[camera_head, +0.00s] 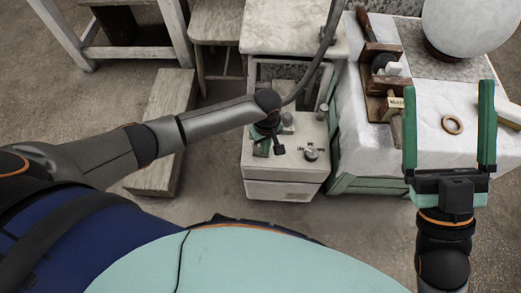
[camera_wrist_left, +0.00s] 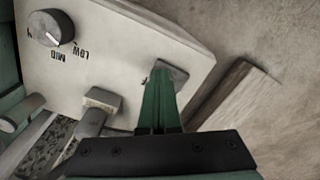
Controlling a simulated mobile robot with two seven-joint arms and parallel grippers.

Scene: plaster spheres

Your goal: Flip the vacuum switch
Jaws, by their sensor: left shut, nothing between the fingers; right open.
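The vacuum (camera_head: 284,188) is a pale box-shaped machine standing on the floor. Its top panel (camera_wrist_left: 115,45) fills much of the left wrist view, with a round dial (camera_wrist_left: 45,28) marked LOW and MID. A small grey square plate (camera_wrist_left: 173,74), perhaps the switch, lies on the panel near its edge. My left gripper (camera_head: 263,148) is shut and empty, over the left part of the panel. In the left wrist view its green fingers (camera_wrist_left: 158,88) reach the plate and partly cover it; contact is unclear. My right gripper (camera_head: 448,88) is open and empty, far from the vacuum.
A grey hose (camera_head: 319,63) rises behind the vacuum. A cloth-covered table (camera_head: 355,152) stands close on its right, bearing a plaster sphere (camera_head: 466,22), a wooden ring (camera_head: 452,125) and tools. A wooden bench (camera_head: 160,125) lies to the left. Floor shows in front.

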